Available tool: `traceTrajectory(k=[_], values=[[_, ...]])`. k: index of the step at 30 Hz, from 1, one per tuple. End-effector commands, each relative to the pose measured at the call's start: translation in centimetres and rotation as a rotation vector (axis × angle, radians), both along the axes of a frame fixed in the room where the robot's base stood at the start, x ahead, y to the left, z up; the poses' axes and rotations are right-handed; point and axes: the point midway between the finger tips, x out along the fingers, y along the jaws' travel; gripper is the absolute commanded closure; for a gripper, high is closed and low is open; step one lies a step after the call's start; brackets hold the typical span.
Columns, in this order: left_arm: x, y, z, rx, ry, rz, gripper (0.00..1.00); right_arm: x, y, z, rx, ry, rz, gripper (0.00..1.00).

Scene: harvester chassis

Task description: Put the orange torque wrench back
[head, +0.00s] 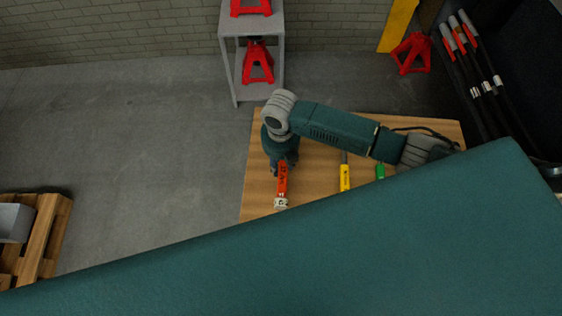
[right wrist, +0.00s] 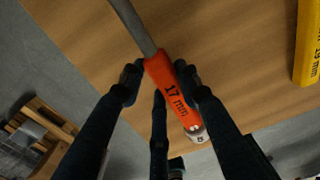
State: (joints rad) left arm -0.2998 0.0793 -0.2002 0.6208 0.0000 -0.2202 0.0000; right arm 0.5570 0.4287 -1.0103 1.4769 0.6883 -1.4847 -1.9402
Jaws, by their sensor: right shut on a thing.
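The orange torque wrench (head: 282,181) is in my right gripper (head: 281,167), at the left part of the wooden table (head: 258,135). In the right wrist view, my right gripper (right wrist: 159,74) is shut with its fingers on both sides of the wrench's orange handle (right wrist: 172,88), which is marked 17 mm. Its grey shaft runs to the upper left in that view, and its silver end points toward the table edge. I cannot tell whether the wrench touches the table. My left gripper is not in view.
A yellow-handled wrench (head: 345,178) and a green-handled tool (head: 380,171) lie to the right on the table. A grey shelf (head: 239,70) with red jack stands is behind. A wooden pallet (head: 45,238) stands at far left. The table's front part is hidden in the head view.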

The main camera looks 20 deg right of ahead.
Motion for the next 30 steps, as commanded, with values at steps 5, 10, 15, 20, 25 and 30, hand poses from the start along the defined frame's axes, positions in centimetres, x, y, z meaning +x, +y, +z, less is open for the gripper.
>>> traceTrajectory(k=[5,10,15,20,25,30], values=[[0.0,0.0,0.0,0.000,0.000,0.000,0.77,0.1,0.0,0.1,0.001,-0.002,0.000,0.45],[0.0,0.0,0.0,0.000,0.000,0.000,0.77,0.0,0.0,0.1,0.001,-0.001,0.000,0.45],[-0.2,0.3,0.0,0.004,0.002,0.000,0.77,0.1,0.0,0.6,0.001,-0.001,0.000,0.45],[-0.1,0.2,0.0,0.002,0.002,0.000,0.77,0.1,0.0,3.2,0.001,-0.005,0.002,0.45],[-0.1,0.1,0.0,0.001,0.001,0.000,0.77,0.2,0.1,6.9,0.001,-0.005,0.002,0.45],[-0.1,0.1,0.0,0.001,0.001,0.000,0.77,0.1,0.0,10.1,0.000,-0.005,0.001,0.45]])
